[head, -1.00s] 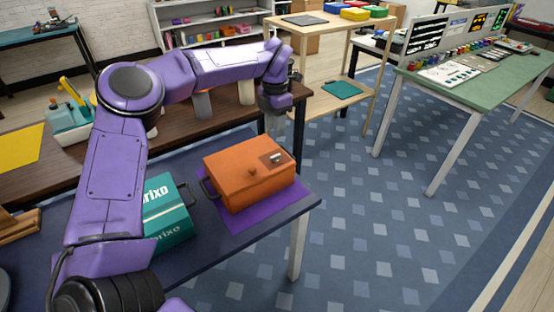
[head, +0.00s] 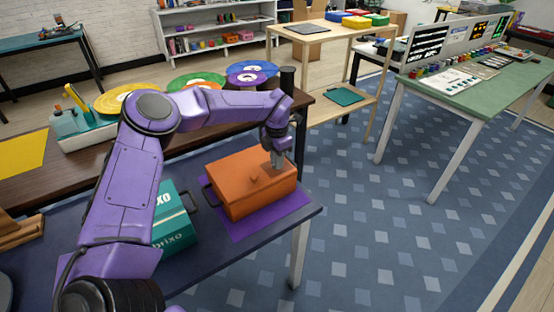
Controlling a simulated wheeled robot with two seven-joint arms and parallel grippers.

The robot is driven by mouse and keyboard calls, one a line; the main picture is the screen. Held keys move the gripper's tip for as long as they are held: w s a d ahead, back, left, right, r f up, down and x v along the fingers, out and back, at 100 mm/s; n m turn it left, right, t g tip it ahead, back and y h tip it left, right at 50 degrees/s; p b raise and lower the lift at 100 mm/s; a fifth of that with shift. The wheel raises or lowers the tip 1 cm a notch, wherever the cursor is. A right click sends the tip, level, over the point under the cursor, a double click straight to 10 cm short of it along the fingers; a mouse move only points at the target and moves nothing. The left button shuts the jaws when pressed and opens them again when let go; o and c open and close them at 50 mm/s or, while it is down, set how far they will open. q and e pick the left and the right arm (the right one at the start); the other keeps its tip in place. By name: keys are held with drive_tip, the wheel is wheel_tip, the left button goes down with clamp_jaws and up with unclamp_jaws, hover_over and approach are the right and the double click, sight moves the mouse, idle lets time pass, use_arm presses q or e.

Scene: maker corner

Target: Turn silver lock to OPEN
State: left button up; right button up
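An orange box (head: 245,190) with a small knob on its lid lies on a purple mat (head: 240,229) on the dark table. My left gripper (head: 277,165) points down at the right part of the lid, where the silver lock showed earlier. The gripper now hides the lock. The fingers look close to or touching the lid, and I cannot tell whether they are closed on the lock. My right gripper is not in view.
A teal box (head: 174,230) with a dark handle stands left of the orange box. Behind are a brown table with coloured discs (head: 252,72) and a black post (head: 287,80). The patterned floor at right is clear.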

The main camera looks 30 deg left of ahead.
use_arm(q)
clamp_jaws()
drive_tip(key=n+b, duration=0.2)
drive_tip(key=n, duration=0.1)
drive_tip(key=shift+f+n, duration=0.1)
drive_tip(key=shift+n, duration=0.3)
drive_tip(key=n+b, duration=0.3)
drive_tip(key=n, duration=0.2)
drive_tip(key=shift+n+b, duration=0.3)
drive_tip(key=n+b, duration=0.3)
drive_tip(key=n, duration=0.2)
drive_tip(key=shift+b, duration=0.3)
drive_tip(key=shift+n+b, duration=1.2)
drive_tip(key=shift+n, duration=0.6)
drive_tip(key=o, duration=0.6)
unclamp_jaws()
